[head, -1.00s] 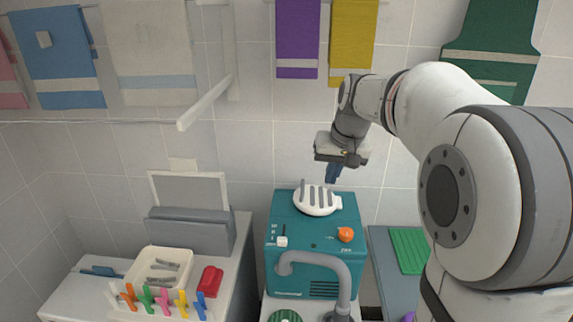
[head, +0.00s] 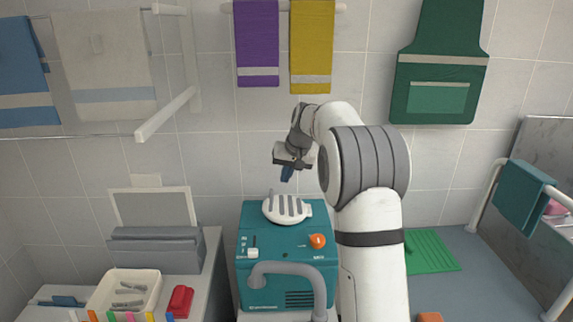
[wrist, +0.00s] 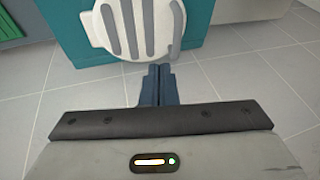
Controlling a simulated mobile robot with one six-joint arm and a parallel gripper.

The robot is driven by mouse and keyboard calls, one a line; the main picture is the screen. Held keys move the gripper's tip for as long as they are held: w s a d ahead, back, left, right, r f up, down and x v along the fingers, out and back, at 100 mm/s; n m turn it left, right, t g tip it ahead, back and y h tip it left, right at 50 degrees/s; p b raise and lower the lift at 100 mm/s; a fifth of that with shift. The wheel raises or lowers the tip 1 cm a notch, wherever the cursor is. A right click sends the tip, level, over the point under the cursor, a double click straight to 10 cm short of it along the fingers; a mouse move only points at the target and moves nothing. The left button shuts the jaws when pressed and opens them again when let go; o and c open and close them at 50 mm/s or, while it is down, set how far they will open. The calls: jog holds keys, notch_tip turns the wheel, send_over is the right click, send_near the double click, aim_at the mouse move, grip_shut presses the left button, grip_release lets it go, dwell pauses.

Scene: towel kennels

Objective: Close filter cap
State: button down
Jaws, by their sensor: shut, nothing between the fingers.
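The filter cap (head: 286,209) is a round white disc with grey slots on top of the teal machine (head: 262,285). In the head view it lies tilted on the machine's top, with a small white tab at its right. In the wrist view the cap (wrist: 134,27) fills the upper middle, with the teal body behind it. My gripper (head: 287,178) is above and slightly behind the cap, its blue fingers pointing down. In the wrist view my gripper (wrist: 158,72) has its fingers together with nothing between them, close below the cap's edge. I cannot tell if they touch it.
The machine has an orange knob (head: 317,241), a white switch (head: 252,253) and a grey hose (head: 300,270). A cream tray (head: 150,278) and red object (head: 180,301) are left. A green mat (head: 432,252) lies right. Purple (head: 257,40) and yellow (head: 312,40) towels hang above.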

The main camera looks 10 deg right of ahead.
aim_at(271, 194)
jog(key=shift+w+a+f, duration=0.2)
jog(key=shift+a+f, duration=0.55)
jog(key=shift+f, duration=0.25)
jog(key=shift+w+a+f, duration=0.15)
jog(key=shift+a+f, duration=0.55)
jog(key=shift+f, duration=0.3)
jog(key=shift+w+a+f, duration=0.15)
jog(key=shift+a+f, duration=0.55)
jog(key=shift+f, duration=0.2)
jog(key=shift+r, duration=0.15)
